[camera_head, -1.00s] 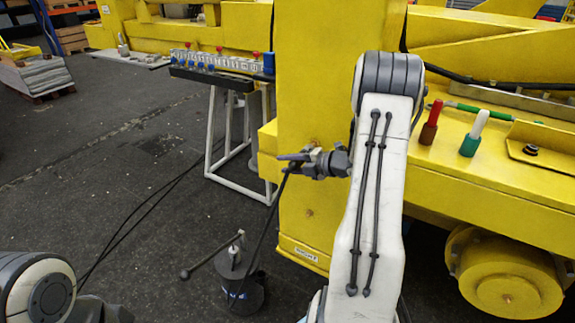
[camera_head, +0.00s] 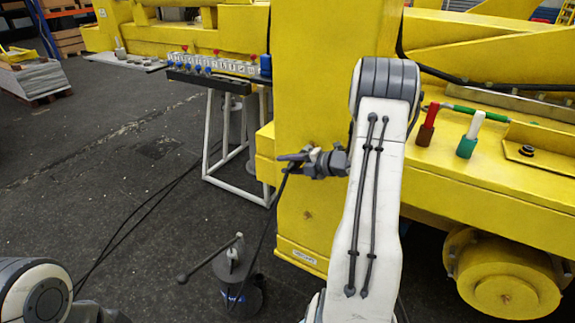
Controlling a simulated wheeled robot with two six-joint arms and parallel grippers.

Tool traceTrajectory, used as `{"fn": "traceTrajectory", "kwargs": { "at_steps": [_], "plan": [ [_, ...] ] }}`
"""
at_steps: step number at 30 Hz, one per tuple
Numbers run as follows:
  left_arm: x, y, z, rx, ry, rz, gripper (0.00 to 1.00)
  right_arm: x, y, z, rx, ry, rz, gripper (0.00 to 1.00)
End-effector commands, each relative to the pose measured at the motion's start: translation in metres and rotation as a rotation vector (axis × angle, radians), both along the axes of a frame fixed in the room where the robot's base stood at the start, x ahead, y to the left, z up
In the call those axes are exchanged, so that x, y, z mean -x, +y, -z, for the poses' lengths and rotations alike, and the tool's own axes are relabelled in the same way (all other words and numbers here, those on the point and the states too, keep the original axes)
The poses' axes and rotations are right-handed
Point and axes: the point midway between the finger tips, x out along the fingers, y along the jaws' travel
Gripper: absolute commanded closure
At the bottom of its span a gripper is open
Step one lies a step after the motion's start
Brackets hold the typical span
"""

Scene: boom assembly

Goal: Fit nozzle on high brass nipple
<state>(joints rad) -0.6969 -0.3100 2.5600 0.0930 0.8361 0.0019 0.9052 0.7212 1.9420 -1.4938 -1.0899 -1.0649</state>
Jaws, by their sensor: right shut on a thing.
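My right gripper (camera_head: 296,161) is in front of the yellow boom column (camera_head: 330,75), at the middle of the view. It is shut on the nozzle, a small dark piece at the end of a black hose (camera_head: 268,222) that hangs down from the jaws. The nozzle itself is too small and too much covered by the fingers to make out well. The high brass nipple cannot be told apart; a small brownish spot shows on the column beside the gripper. Only part of my left arm is at the lower left, and its gripper is not clearly seen.
A dark grease pump bucket (camera_head: 240,298) with a lever handle stands on the floor below. A rack with red and blue caps (camera_head: 215,66) stands at the upper left. Red and green-white markers (camera_head: 470,135) stand on the yellow deck at right.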

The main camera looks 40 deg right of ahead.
Motion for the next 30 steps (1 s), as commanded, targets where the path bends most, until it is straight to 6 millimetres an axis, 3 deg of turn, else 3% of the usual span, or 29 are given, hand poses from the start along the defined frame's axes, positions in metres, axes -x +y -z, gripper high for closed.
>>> {"fn": "traceTrajectory", "kwargs": {
  "at_steps": [29,30],
  "plan": [
    [0.000,0.000,-0.001,0.000,0.000,0.000,0.50,-0.006,-0.013,-0.001,0.001,-0.001,0.001,1.00],
    [0.000,0.000,-0.001,0.000,0.000,0.000,0.50,-0.006,-0.013,-0.001,0.001,-0.001,0.000,0.46]
  ]
}}
